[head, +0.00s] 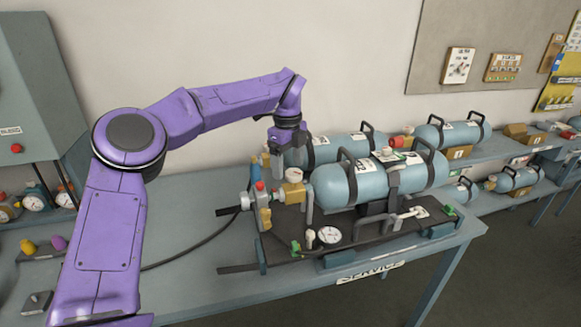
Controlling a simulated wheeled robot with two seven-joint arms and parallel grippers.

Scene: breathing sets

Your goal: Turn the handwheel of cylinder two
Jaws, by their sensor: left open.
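A light blue cylinder (335,188) with black carry handles lies on a dark frame (385,240) on the service bench; a second blue cylinder (325,150) lies behind it. I cannot read which is cylinder two. At the front cylinder's left end is a brass valve (296,193) with a pale round part (293,174) on top, perhaps the handwheel. My left gripper (274,163) points down, open and empty, just above and left of this valve, partly covering the rear cylinder's left end. I cannot tell whether it touches anything. My right gripper is out of view.
A red knob (260,186), hose fittings and a pressure gauge (329,235) crowd the frame's left and front. A black hose (190,250) crosses the bench (200,290). More cylinders (450,133) lie on shelves at right. The bench's front left is mostly clear.

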